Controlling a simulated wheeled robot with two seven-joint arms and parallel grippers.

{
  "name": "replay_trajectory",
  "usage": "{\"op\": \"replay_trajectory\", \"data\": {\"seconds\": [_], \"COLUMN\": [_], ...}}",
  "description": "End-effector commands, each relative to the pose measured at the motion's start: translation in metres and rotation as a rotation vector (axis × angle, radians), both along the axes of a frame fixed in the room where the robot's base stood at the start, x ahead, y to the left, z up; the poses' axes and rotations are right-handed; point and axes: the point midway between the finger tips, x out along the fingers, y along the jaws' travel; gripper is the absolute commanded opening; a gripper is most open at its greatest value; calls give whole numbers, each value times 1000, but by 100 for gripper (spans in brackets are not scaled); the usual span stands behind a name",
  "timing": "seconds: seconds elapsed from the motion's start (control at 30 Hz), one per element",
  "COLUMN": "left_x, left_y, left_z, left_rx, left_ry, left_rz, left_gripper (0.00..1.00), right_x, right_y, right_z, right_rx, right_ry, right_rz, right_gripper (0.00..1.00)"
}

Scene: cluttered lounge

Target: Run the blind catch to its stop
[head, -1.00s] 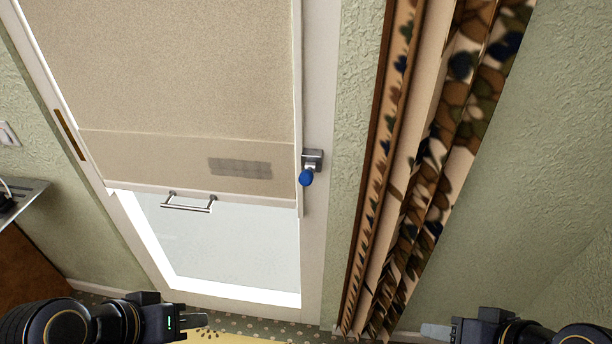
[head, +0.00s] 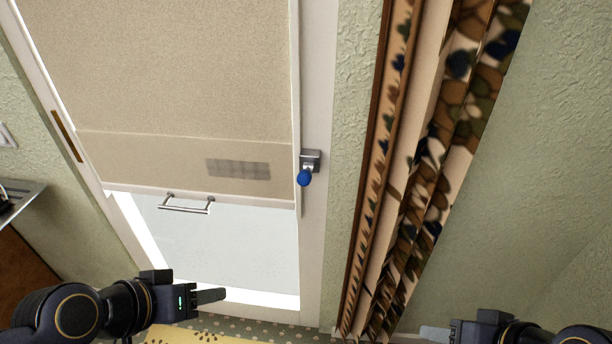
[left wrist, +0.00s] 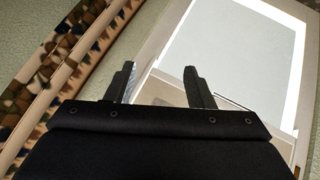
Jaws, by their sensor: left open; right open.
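The blind catch is a grey metal block with a blue knob (head: 304,177) on the right side of the door frame. The beige blind (head: 190,80) is drawn part way down over the glass, with a metal bar handle (head: 186,204) at its lower edge. My left gripper (head: 222,295) is open and empty, low in the head view, below and left of the catch and apart from it. In the left wrist view its two fingers (left wrist: 160,83) stand apart with nothing between them. My right gripper (head: 428,333) is open at the bottom right, far from the catch.
A patterned curtain (head: 425,160) hangs right of the door frame. A shelf edge (head: 22,203) and brown cabinet (head: 20,275) stand at the left. A yellow mat (head: 190,335) lies on the floor. The space before the glass is clear.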

Motion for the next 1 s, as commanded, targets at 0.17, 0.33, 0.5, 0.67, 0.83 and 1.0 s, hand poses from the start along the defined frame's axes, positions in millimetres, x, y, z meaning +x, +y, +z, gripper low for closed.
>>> {"op": "replay_trajectory", "data": {"seconds": [0.17,0.33,0.5,0.67,0.83,1.0], "left_x": [90,160,194,201,209,235], "left_y": [-49,-95,-131,-146,-150,-154], "left_z": [9,17,23,30,34,34], "left_rx": [-6,116,313,439,473,473], "left_ry": [-320,-623,-863,-987,-1019,-1017], "left_rz": [-111,-103,-52,-13,3,4], "left_gripper": [48,48,48,48,48,48], "right_x": [0,0,0,0,0,0], "right_y": [0,0,0,0,0,0], "right_z": [-27,-46,-59,-64,-64,-65], "right_rx": [0,0,0,0,0,0], "right_ry": [0,0,0,0,0,0], "right_rz": [0,0,0,0,0,0], "right_gripper": [48,48,48,48,48,48]}}
